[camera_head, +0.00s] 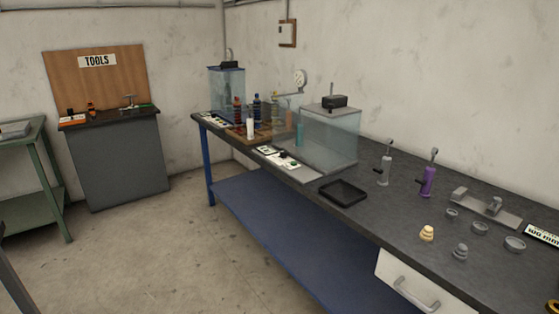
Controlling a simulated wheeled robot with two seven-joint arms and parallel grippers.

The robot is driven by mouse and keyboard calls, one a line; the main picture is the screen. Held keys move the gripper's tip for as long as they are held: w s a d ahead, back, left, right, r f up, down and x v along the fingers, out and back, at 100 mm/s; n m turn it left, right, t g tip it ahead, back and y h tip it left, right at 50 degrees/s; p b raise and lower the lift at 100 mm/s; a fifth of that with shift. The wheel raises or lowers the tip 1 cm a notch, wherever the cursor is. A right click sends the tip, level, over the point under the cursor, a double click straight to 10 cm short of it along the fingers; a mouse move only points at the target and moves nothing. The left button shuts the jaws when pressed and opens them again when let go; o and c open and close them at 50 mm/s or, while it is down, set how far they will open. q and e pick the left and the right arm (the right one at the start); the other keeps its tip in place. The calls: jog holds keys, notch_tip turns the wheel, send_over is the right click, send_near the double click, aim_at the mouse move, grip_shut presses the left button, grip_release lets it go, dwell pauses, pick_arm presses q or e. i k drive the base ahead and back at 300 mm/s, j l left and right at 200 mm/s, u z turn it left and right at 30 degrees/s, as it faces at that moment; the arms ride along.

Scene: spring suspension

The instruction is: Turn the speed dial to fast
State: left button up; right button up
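A white control panel (279,160) with green marks and a small dark knob lies near the front edge of the bench, before the nearer clear tank (332,138). A second pale panel (214,121) lies at the bench's far end, before the farther clear tank (227,90). Their labels are too small to read, so I cannot tell which one carries the speed dial or where it points. Neither of my grippers is in view.
The long dark bench (380,225) holds a rack with coloured springs (256,108), a black tray (343,192), a grey damper (385,170), a purple damper (428,181) and several small parts. The floor (150,250) left of the bench is open. A tools cabinet (115,165) stands behind.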

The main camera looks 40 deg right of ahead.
aim_at(284, 154)
jog(key=i+z, duration=0.1)
jog(key=z, duration=0.3)
jog(key=i+l+z, duration=0.1)
jog(key=z, duration=0.3)
jog(key=i+z, duration=0.15)
jog(key=z, duration=0.3)
jog(key=i+z, duration=0.1)
jog(key=z, duration=0.3)
